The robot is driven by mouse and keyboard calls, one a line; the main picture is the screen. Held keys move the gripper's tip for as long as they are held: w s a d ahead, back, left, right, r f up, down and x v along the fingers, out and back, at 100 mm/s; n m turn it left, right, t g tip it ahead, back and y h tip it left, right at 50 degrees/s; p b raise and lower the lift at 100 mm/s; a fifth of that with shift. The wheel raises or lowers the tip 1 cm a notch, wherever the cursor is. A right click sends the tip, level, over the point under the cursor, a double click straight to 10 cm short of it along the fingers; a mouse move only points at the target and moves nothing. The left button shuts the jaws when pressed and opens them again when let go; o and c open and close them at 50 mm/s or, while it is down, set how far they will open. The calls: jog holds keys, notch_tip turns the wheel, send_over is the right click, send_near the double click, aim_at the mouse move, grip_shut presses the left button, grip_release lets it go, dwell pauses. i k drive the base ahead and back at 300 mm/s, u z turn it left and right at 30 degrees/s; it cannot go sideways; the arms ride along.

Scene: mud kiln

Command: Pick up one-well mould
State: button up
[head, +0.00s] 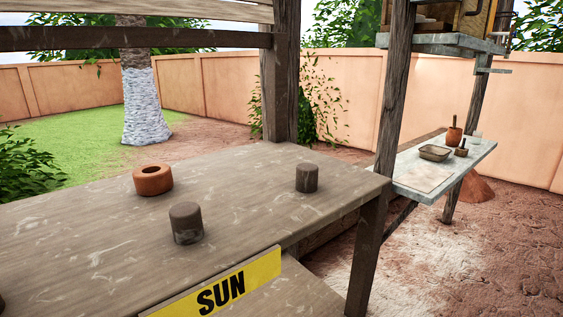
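My gripper is not in view. I cannot tell for sure which thing is the one-well mould. A shallow rectangular tray-like piece (435,153) with a single hollow lies on the pale side shelf (470,157) at the right, some way off. A round orange-brown clay piece (153,181) with one hollow in its top sits on the near wooden table (90,240), at the left. Nothing is seen touching either piece.
Two dark grey cylinders (186,223) stand upright on the near table. A yellow SUN sign (222,285) is on its front edge. A brown pot (454,136) with a stick stands behind the tray-like piece. Wooden posts (393,95) flank the shelf; the ground (450,260) before it is clear.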

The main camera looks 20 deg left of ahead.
aim_at(153, 178)
jog(key=z, duration=1.5)
jog(key=i, duration=0.05)
jog(key=u, duration=3.65)
